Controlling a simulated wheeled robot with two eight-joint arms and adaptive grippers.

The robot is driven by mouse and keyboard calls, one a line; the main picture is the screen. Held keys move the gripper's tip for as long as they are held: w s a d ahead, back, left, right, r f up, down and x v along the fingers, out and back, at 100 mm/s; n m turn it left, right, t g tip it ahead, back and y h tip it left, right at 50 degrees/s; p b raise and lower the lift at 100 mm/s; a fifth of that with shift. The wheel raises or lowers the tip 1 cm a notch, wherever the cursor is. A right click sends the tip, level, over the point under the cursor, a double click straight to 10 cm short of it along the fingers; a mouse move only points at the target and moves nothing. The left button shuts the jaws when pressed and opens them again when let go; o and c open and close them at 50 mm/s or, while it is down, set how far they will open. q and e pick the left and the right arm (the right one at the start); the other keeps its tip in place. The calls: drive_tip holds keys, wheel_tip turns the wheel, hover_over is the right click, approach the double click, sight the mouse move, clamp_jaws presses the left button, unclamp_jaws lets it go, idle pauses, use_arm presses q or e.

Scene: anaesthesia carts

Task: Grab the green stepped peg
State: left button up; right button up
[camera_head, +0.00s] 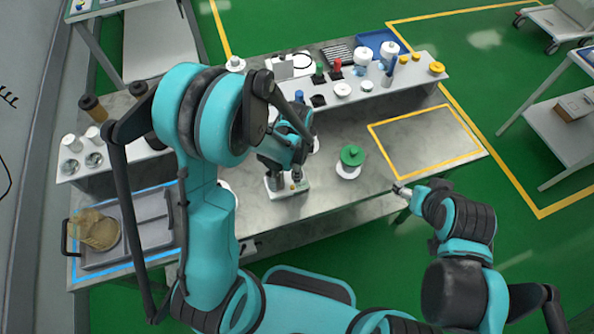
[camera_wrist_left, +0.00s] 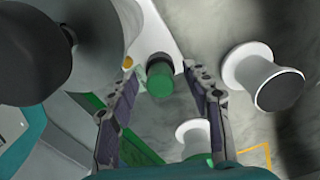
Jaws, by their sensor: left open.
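A green peg (camera_wrist_left: 160,74) with a round top stands on a white plate (camera_wrist_left: 150,35) in the left wrist view. My left gripper (camera_wrist_left: 160,85) is open, with one finger to each side of the peg; I cannot tell whether they touch it. In the head view my left gripper (camera_head: 284,177) hangs over the small white plate (camera_head: 289,188) on the table, and the peg there is hidden behind it. My right gripper (camera_head: 402,190) is over the table's front edge at the right; its jaw state is unclear.
A green-topped white piece (camera_head: 350,160) stands to the right on the table (camera_head: 325,190). A white spool-like part (camera_wrist_left: 263,77) stands close by in the wrist view. A raised shelf (camera_head: 375,90) with several parts runs along the back. A yellow-outlined area (camera_head: 425,140) is clear.

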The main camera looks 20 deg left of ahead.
use_arm(q)
drive_tip(key=c, duration=1.1)
